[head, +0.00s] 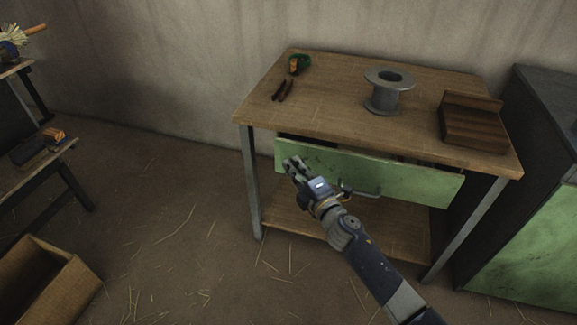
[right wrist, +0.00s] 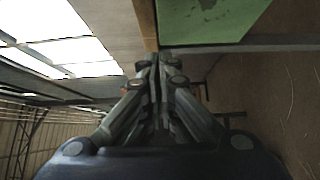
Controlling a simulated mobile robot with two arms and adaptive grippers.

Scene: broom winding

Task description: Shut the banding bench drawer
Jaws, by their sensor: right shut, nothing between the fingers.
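The banding bench (head: 330,100) has a wooden top and grey metal legs. Its drawer has a green front (head: 410,181) with a grey bar handle (head: 362,192). The front stands out from under the top, with a dark gap above it, so the drawer looks partly open. My right gripper (head: 292,166) is shut and empty, in front of the left part of the drawer front; contact is unclear. In the right wrist view its fingers (right wrist: 159,65) are together, with a green panel (right wrist: 205,18) beyond them. My left gripper is not in view.
A grey spool (head: 385,98), a wooden block (head: 472,125), pliers (head: 283,90) and a green item (head: 299,64) lie on the bench top. A dark cabinet (head: 530,130) stands close at right. A cardboard box (head: 50,290) is at lower left. The straw-strewn floor between is clear.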

